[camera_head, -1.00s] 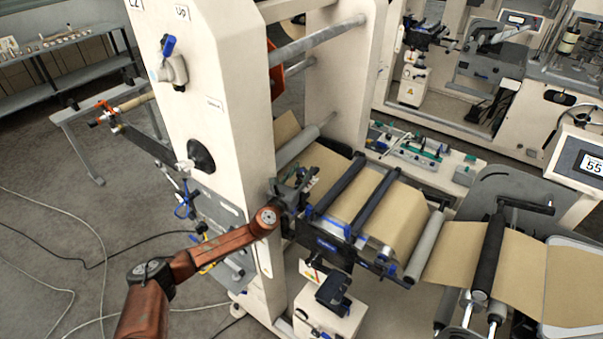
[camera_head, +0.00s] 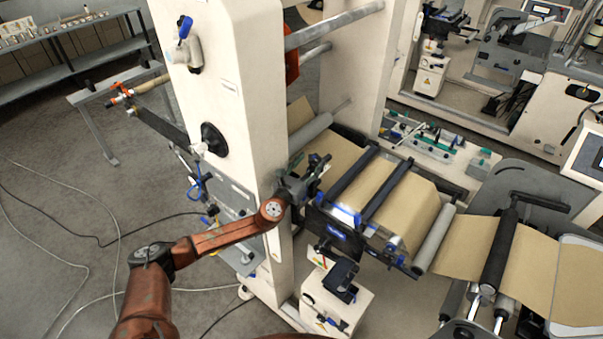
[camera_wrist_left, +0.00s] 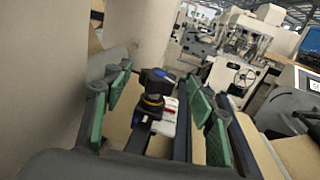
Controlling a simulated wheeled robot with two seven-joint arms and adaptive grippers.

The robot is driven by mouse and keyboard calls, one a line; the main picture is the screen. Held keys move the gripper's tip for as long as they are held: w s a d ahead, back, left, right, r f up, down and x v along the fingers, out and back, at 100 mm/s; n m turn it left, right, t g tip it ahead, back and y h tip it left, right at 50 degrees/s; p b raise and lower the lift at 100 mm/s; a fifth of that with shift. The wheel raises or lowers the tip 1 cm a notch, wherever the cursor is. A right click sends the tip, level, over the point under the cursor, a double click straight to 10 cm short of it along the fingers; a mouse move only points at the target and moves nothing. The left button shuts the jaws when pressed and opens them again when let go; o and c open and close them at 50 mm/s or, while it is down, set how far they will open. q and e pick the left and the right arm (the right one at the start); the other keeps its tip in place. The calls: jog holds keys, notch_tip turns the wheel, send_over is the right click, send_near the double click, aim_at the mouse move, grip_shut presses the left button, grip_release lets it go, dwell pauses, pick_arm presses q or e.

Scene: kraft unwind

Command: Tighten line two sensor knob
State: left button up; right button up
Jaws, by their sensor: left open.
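My left gripper (camera_head: 316,172) is open beside the machine's tall cream frame, above the near end of the web rollers. In the left wrist view its green-padded fingers (camera_wrist_left: 160,107) stand wide apart. A small white and red block (camera_wrist_left: 168,118) is just behind the knob. In the head view the gripper hides the knob. My right gripper is out of view.
The cream frame (camera_head: 245,130) stands close to the left of the gripper. Dark bars (camera_head: 385,190) cross the brown kraft web (camera_head: 411,212) to the right. A small cream cabinet (camera_head: 338,305) is below. Cables (camera_head: 60,235) lie on the grey floor at left.

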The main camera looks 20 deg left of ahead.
pick_arm(q)
jog(key=s+a, duration=0.1)
jog(key=s, duration=0.7)
jog(key=shift+s+a, duration=0.2)
jog(key=shift+a, duration=0.15)
